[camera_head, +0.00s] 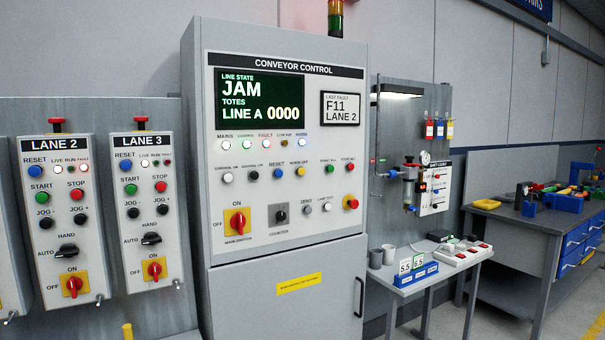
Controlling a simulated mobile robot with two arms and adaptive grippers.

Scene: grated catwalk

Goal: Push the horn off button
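The horn off button appears to be the yellow button (300,171) in the button row of the grey conveyor control cabinet (282,222); its small label is hard to read. It sits between a blue reset button (278,173) and a green button (330,169). Nothing covers it. The cabinet's display (261,102) reads JAM, LINE A 0000. Neither of my grippers shows in the head view.
Lane 2 (64,215) and Lane 3 (150,210) boxes hang left of the cabinet. A door handle (361,297) sticks out at its lower right. A small table (412,287) and a workbench (510,235) stand to the right. The space before the button looks clear.

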